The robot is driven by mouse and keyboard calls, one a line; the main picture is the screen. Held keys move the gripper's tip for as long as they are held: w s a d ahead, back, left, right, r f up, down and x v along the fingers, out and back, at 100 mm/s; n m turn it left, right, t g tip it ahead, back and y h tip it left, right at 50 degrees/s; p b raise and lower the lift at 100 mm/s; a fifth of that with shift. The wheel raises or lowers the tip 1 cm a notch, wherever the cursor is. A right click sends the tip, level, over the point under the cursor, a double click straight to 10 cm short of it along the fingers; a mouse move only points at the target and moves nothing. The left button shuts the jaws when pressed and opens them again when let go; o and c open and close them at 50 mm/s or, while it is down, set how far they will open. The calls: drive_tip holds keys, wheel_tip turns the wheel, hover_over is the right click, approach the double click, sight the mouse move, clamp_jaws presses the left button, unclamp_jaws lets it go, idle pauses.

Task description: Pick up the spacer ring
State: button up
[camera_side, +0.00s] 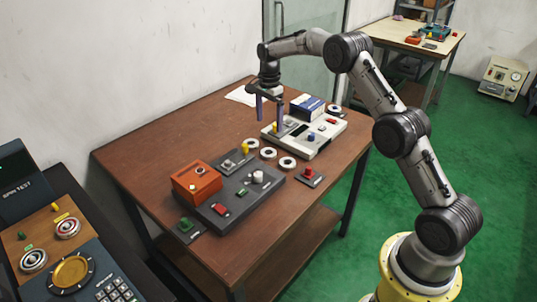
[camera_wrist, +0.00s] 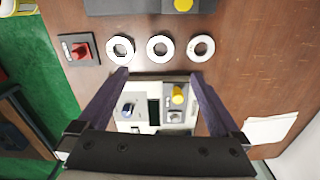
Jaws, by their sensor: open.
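Three pale rings lie flat in a row on the brown table, and I cannot tell which is the spacer ring. In the side view they are the left ring (camera_side: 245,144), the middle ring (camera_side: 262,154) and the right ring (camera_side: 281,164). In the wrist view the row shows beyond my fingertips, with rings at left (camera_wrist: 109,50), middle (camera_wrist: 150,49) and right (camera_wrist: 190,49). My gripper (camera_side: 268,119) points down, open and empty, above the light panel and apart from the rings. Its two purple fingers show wide apart in the wrist view (camera_wrist: 158,78).
A light panel (camera_side: 325,136) with knobs and a blue box (camera_side: 306,105) stands behind the rings. A dark panel with an orange box (camera_side: 196,184) lies in front. A red-button block (camera_side: 309,176) sits beside the right ring. Bare table lies at left.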

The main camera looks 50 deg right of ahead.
wheel_tip(320, 180, down, 12)
drive_tip(key=shift+a+r, duration=0.1)
idle(0.5)
clamp_jaws()
idle(0.4)
